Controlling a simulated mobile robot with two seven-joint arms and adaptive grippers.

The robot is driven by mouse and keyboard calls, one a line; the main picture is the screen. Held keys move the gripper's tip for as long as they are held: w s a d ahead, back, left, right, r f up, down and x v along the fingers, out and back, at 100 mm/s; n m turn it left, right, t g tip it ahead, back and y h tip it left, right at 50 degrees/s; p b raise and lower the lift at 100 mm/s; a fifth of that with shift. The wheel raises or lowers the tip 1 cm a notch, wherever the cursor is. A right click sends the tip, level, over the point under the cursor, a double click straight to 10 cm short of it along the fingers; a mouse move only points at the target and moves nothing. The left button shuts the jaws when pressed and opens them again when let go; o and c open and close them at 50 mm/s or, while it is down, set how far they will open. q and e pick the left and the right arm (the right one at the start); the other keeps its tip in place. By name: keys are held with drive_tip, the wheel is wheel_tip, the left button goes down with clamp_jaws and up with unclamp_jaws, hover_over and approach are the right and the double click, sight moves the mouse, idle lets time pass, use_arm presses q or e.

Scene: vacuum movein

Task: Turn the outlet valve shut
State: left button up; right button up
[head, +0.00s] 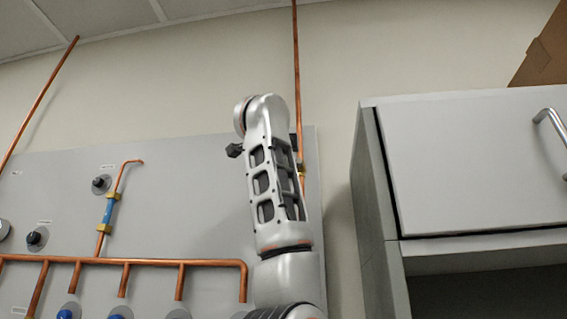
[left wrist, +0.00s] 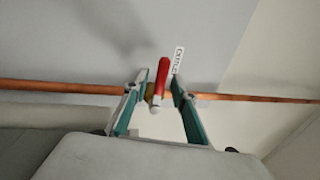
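The outlet valve's red handle (left wrist: 162,76) shows in the left wrist view, on a copper pipe (left wrist: 60,87) that runs across the picture. The handle looks roughly crosswise to the pipe. A white label (left wrist: 178,60), seemingly reading OUTLET, is beside it. My left gripper (left wrist: 159,88) is open, with one teal finger on each side of the handle; I cannot tell whether either touches it. My right gripper is out of view.
A grey panel (head: 180,200) carries a copper manifold (head: 150,262), a blue fitting (head: 109,212) and dark knobs, left of my arm. A grey cabinet (head: 470,160) with a metal handle stands close on the right, with a cardboard box (head: 542,58) on top.

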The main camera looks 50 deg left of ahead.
use_arm(q)
drive_tip(key=v, duration=1.2)
drive_tip(key=shift+f, duration=0.1)
idle(0.4)
